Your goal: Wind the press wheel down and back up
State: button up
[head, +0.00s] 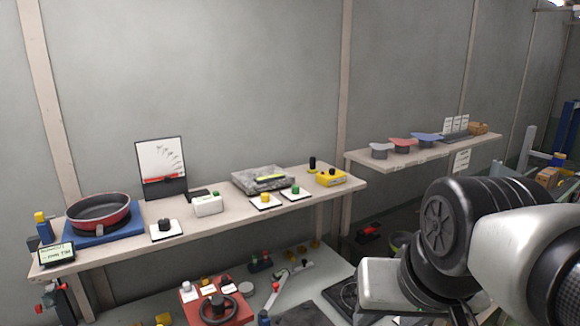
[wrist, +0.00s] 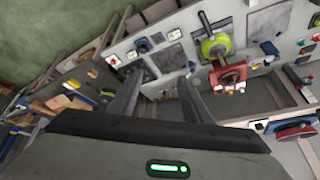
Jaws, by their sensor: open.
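A dark hand wheel (head: 219,307) sits on a red box (head: 190,313) at the bottom of the head view. I take it for the press wheel; its lower part is cut off by the picture edge. In the wrist view a red box (wrist: 228,74) shows small and tilted, beside a lime-green round part (wrist: 216,46); I cannot make out the wheel's rim there. My gripper (wrist: 160,88) is open, its two dark fingers apart with nothing between them. It is apart from the wheel. In the head view my arm is at the lower right, and its fingertips cannot be made out.
A second shelf (head: 400,162) stands at right. A pale lever (head: 277,290) lies right of the red box.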

jog(key=w+a+r+m+g+y, duration=0.1)
jog(key=w+a+r+m, duration=0.3)
jog(key=w, duration=0.3)
jog(key=m+g+h+b, duration=0.15)
jog(key=m+g, duration=0.25)
jog(key=m, duration=0.9)
send_over(217, 300)
notch_tip(217, 300, down, 6)
notch_tip(217, 300, down, 17)
jog(key=shift+r+b, duration=0.1)
jog(key=shift+b, duration=0.45)
jog(key=c, duration=1.1)
